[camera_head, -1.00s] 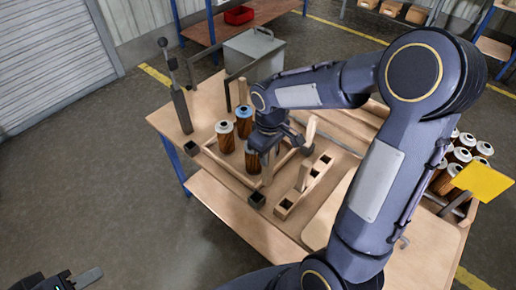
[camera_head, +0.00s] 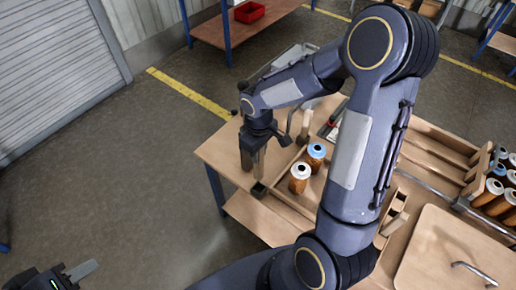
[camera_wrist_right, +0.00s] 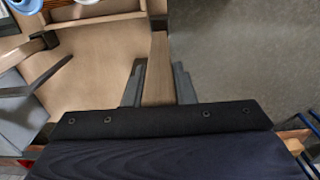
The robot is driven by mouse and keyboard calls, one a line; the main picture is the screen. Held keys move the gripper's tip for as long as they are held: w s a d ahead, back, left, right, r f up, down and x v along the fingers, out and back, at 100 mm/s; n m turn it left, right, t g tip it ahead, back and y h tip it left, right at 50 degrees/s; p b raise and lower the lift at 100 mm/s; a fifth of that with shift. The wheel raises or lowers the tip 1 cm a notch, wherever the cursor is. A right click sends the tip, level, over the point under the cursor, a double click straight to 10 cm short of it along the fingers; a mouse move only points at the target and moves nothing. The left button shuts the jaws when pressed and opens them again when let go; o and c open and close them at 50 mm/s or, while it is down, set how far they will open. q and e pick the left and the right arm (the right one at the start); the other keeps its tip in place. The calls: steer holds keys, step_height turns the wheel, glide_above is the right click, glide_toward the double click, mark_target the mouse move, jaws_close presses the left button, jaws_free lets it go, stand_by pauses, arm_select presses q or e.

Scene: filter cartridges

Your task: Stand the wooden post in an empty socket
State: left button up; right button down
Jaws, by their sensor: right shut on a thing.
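The wooden post (camera_head: 262,159) is a slim light-wood bar. In the wrist view the post (camera_wrist_right: 157,75) stands between the two fingers of my right gripper (camera_wrist_right: 158,88), which is shut on it. In the head view my right gripper (camera_head: 254,158) points down at the table's left corner, left of the cartridges. The light-wood socket block (camera_head: 394,218) shows only in part behind my right arm, so its sockets are mostly hidden. My left gripper (camera_head: 68,276) is at the bottom left, away from the table; its opening is unclear.
Two brown filter cartridges, one white-topped (camera_head: 300,178) and one blue-topped (camera_head: 317,153), stand in the wooden frame. A black corner piece (camera_head: 259,190) is just below my right gripper. Several cartridges stand at far right, near a light panel with a handle (camera_head: 450,250).

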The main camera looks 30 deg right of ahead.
mark_target(259, 173)
steer(key=shift+f+b, duration=2.15)
steer(key=shift+f, duration=0.7)
steer(key=shift+f+b, duration=2.7)
steer(key=shift+f, duration=0.15)
steer(key=c, duration=1.1)
jaws_free()
